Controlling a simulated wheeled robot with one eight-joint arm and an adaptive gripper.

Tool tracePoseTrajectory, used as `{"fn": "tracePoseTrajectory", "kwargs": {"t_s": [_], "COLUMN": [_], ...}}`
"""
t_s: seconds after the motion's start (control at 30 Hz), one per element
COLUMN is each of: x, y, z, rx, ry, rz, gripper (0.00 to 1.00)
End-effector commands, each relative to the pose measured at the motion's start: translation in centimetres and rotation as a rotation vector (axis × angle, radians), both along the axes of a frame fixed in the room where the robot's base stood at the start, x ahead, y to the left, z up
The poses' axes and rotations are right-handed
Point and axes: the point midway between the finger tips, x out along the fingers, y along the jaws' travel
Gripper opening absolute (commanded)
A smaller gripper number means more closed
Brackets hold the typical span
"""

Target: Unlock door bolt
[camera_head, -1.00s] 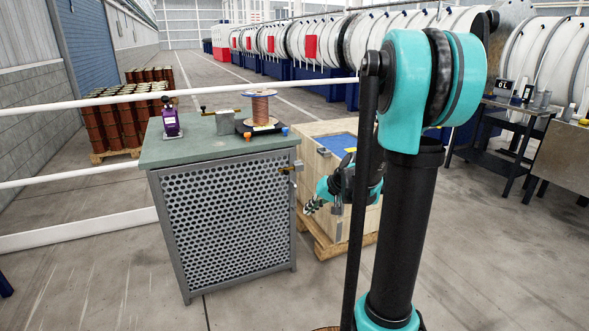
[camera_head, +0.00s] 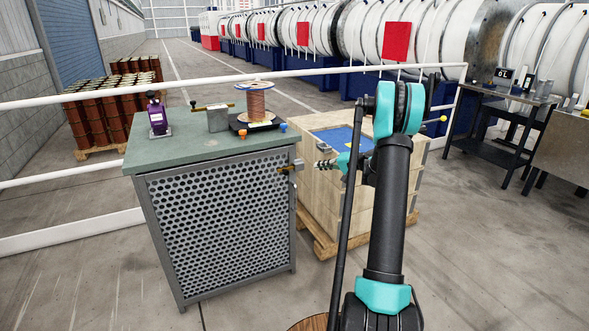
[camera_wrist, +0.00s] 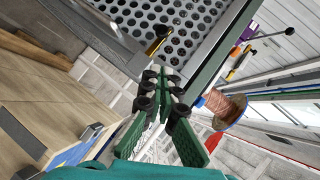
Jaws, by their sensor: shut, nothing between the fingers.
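The door bolt (camera_head: 284,169) is a small brass piece at the upper right edge of the grey cabinet's perforated door (camera_head: 215,220). In the wrist view, the brass bolt (camera_wrist: 154,46) lies against the perforated panel, just beyond my fingertips. My gripper (camera_head: 318,164) is just right of the bolt, at about its height. In the wrist view its green-padded fingers (camera_wrist: 165,76) come together at the tips, shut and empty. A small gap seems to separate the tips from the bolt. The bolt's exact position in its latch is too small to tell.
The green cabinet top (camera_head: 190,152) holds a purple bottle (camera_head: 157,116), a grey block (camera_head: 217,118) and a copper wire spool (camera_head: 256,102). A wooden crate (camera_head: 322,205) stands close to the cabinet's right. A white rail (camera_head: 80,102) runs behind. Floor in front is clear.

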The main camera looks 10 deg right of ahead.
Motion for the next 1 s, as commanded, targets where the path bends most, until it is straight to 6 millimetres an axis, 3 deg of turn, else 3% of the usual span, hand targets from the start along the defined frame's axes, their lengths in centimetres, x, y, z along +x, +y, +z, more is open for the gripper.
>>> {"fn": "tracePoseTrajectory", "kwargs": {"t_s": [0.17,0.57,0.77,1.0], "x": [0.8,1.0,2.2,5.0], "y": [-0.9,-0.7,0.9,4.3], "z": [-0.3,-0.4,-1.1,-2.5], "rx": [0.027,0.028,0.027,0.027], "ry": [-0.015,-0.016,-0.016,-0.015], "rz": [-0.006,-0.006,-0.002,-0.003], "gripper": [0.00,0.00,0.00,0.00]}}
